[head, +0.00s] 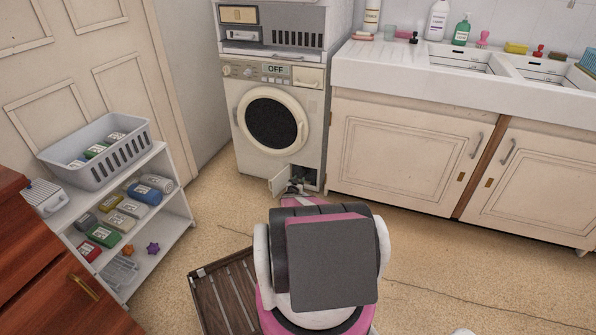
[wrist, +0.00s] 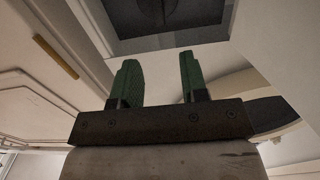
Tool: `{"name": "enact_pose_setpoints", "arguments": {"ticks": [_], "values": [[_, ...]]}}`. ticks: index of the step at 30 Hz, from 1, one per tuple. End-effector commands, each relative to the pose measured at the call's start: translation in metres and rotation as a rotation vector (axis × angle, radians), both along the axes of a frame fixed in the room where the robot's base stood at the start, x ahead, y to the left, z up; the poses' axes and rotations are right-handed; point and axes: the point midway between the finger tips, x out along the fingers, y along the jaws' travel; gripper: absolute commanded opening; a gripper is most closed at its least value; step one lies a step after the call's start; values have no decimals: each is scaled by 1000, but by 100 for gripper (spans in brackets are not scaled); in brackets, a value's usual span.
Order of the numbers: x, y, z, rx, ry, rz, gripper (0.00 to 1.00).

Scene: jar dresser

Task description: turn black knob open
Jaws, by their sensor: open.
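The washing machine (head: 270,118) stands against the far wall with its small lower flap (head: 278,187) open. The black knob is not clear in the head view, where my gripper (head: 297,188) is small at the lower opening and partly hides it. In the wrist view, my gripper (wrist: 157,82) has two green fingers spread apart with nothing between them. Beyond the fingertips is a dark recess (wrist: 205,37) with a dark textured shape (wrist: 150,12) in it, cut off by the top edge. It may be the knob; I cannot tell for certain.
The sink cabinet (head: 400,150) stands close on the right of the machine. A white shelf (head: 180,215) with a grey basket (head: 75,178) and several packages is on the left. A dark slatted wooden thing (head: 205,290) is on the floor. Floor left of the machine is clear.

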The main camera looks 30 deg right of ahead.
Motion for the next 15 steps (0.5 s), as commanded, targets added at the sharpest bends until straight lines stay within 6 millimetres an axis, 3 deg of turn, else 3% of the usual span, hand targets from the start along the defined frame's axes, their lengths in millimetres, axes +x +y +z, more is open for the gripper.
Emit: {"name": "enact_pose_setpoints", "arguments": {"ticks": [8, 15], "values": [[19, -20, -1, 1, 1, 2, 40], [47, -53, -1, 1, -1, 1, 40]]}}
